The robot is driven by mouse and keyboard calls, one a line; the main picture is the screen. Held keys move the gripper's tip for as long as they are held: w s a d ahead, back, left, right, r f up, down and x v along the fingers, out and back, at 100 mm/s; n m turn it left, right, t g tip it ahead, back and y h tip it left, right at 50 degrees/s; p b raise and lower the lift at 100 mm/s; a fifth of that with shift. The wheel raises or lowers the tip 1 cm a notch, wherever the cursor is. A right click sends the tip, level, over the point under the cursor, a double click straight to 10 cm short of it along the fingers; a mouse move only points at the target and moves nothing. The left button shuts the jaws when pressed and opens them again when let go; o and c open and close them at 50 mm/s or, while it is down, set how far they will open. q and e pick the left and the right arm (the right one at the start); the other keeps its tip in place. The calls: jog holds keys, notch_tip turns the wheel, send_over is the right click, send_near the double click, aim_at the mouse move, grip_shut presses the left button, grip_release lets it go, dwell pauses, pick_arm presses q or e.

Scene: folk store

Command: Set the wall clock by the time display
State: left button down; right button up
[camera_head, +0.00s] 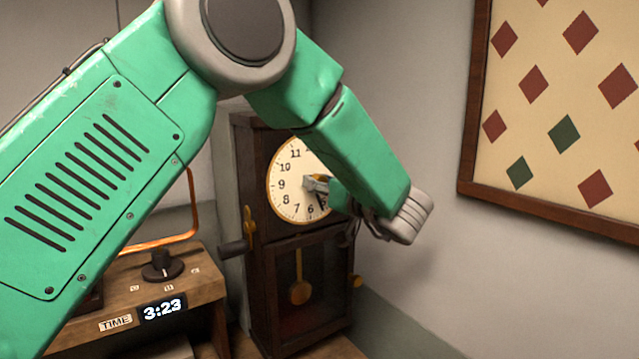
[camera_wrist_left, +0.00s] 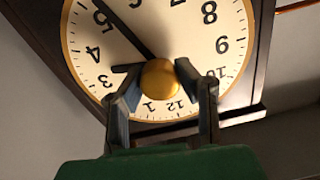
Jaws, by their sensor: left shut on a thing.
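The wall clock (camera_head: 296,210) is a dark wooden case with a round cream dial, standing in the corner. My left gripper (camera_head: 316,184) reaches over from the right of the dial and covers part of it. In the left wrist view the dial (camera_wrist_left: 190,38) appears upside down. My left gripper's fingers (camera_wrist_left: 160,92) are shut on the gold centre knob (camera_wrist_left: 160,78). The long hand (camera_wrist_left: 125,32) points close to 5, on the side towards 6. The short hand (camera_wrist_left: 124,68) points between 3 and 4. The time display (camera_head: 163,309) reads 3:23. My right gripper is not in view.
A wooden unit with a black dial knob (camera_head: 162,265) and a TIME label (camera_head: 115,323) stands left of the clock. A winding key (camera_head: 249,224) sticks out at the case's left. A framed diamond-pattern board (camera_head: 560,110) hangs on the right wall, with free space below it.

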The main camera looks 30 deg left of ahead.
pick_arm(q)
jog(key=shift+d+f, duration=0.1)
jog(key=shift+f, duration=0.3)
jog(key=c, duration=1.2)
grip_release()
jog(key=shift+w+r, duration=0.1)
jog(key=shift+w, duration=0.05)
jog(key=v, duration=1.2)
jog(key=shift+w+d, duration=0.1)
jog(key=shift+d, duration=0.05)
jog(key=shift+o, duration=0.2)
